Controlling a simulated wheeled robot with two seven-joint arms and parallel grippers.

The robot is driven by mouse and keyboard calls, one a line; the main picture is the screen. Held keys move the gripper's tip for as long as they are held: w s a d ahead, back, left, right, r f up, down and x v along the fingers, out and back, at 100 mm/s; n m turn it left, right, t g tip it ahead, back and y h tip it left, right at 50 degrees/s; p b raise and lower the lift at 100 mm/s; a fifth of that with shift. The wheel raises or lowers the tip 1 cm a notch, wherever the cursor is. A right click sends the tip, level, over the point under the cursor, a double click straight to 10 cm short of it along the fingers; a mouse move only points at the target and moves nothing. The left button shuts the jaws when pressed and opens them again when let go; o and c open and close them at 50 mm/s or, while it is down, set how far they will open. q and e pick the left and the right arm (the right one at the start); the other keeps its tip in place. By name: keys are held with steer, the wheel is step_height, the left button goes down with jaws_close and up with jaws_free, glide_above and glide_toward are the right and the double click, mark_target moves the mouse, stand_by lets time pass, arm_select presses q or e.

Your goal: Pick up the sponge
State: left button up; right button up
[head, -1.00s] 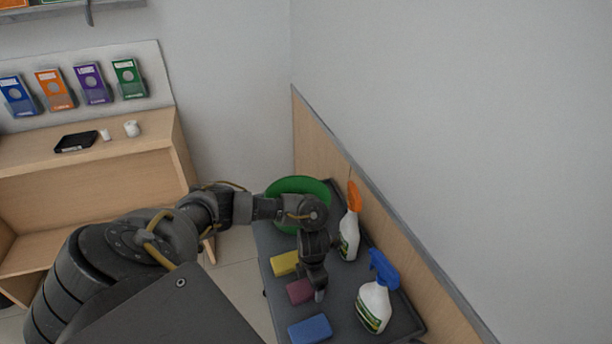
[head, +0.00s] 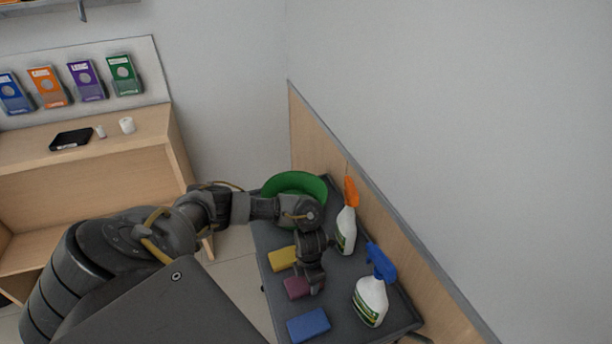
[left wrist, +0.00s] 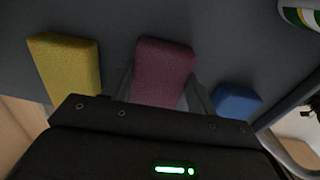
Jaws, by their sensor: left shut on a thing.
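Three sponges lie in a row on the dark grey tray top of a cart (head: 268,240). The yellow sponge (head: 282,258) is farthest, the maroon sponge (head: 296,287) is in the middle and the blue sponge (head: 308,325) is nearest. My left gripper (head: 312,288) reaches down over the maroon sponge and partly hides it. In the left wrist view the maroon sponge (left wrist: 162,72) sits between the two fingers of my left gripper (left wrist: 160,88), which is shut on it. The yellow sponge (left wrist: 65,65) and blue sponge (left wrist: 236,101) lie to either side. My right gripper is not in view.
A spray bottle with an orange head (head: 347,228) and one with a blue head (head: 371,300) stand on the cart, right of my arm. A green bucket (head: 297,184) stands at the far end. The wall panel (head: 400,250) borders the cart's right side.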

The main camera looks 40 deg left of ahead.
arm_select(q)
steer(key=shift+r, duration=0.1)
steer(key=shift+r, duration=0.2)
step_height(320, 180, up, 2)
steer(key=shift+w+r+b, duration=0.1)
steer(key=shift+b, duration=0.8)
steer(key=s+d+r+p, duration=0.4)
steer(key=s+d+r, duration=0.5)
steer(key=s+r, duration=0.1)
steer(key=shift+s, duration=0.5)
steer(key=shift+r, duration=0.1)
